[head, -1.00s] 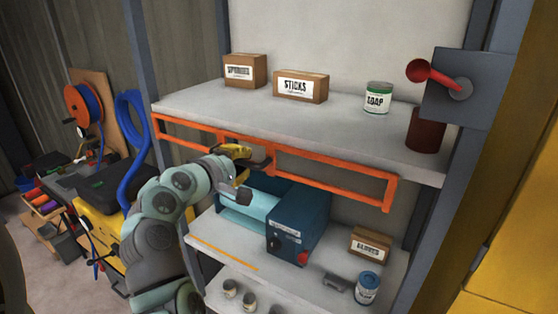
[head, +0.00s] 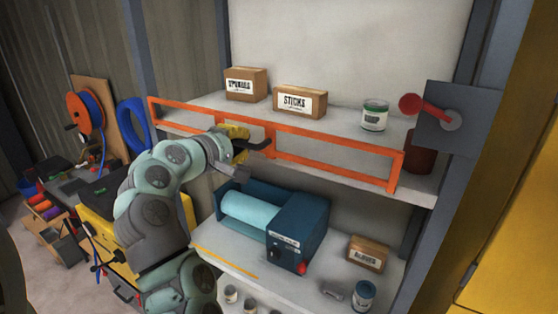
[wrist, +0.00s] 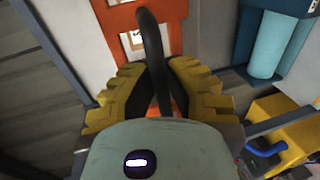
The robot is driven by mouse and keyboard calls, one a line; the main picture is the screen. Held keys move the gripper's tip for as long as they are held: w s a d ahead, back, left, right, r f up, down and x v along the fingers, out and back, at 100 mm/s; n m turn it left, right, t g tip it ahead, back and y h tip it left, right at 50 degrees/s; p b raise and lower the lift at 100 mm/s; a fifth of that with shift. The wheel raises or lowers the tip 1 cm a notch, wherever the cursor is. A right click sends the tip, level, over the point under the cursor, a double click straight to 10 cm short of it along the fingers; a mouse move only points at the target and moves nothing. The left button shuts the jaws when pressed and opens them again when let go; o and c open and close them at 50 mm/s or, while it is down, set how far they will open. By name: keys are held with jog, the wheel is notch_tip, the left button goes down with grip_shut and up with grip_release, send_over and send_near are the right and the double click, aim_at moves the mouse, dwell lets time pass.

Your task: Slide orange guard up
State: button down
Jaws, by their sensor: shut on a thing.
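The orange guard (head: 330,159) is a long open frame in front of the upper shelf's edge in the head view. Its top bar stands above the shelf surface. My gripper (head: 252,141) is at the middle of the guard. In the wrist view, my gripper's yellow fingers (wrist: 160,95) are closed around a dark curved handle (wrist: 150,40), with the orange guard (wrist: 112,22) behind it. The fingers hide part of the handle.
The upper shelf (head: 345,110) holds two cardboard boxes (head: 300,102), a green-and-white can (head: 374,115) and a dark red cylinder (head: 420,160). A blue machine with a pale roller (head: 300,225) stands below. A red lever (head: 425,107) is at the right.

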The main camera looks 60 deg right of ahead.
jog(key=shift+r, duration=0.35)
jog(key=c, duration=1.3)
grip_release()
jog(key=shift+w, duration=0.1)
jog(key=o, duration=0.3)
jog(key=shift+f, duration=0.1)
jog(key=v, duration=0.7)
jog(key=shift+a, duration=0.2)
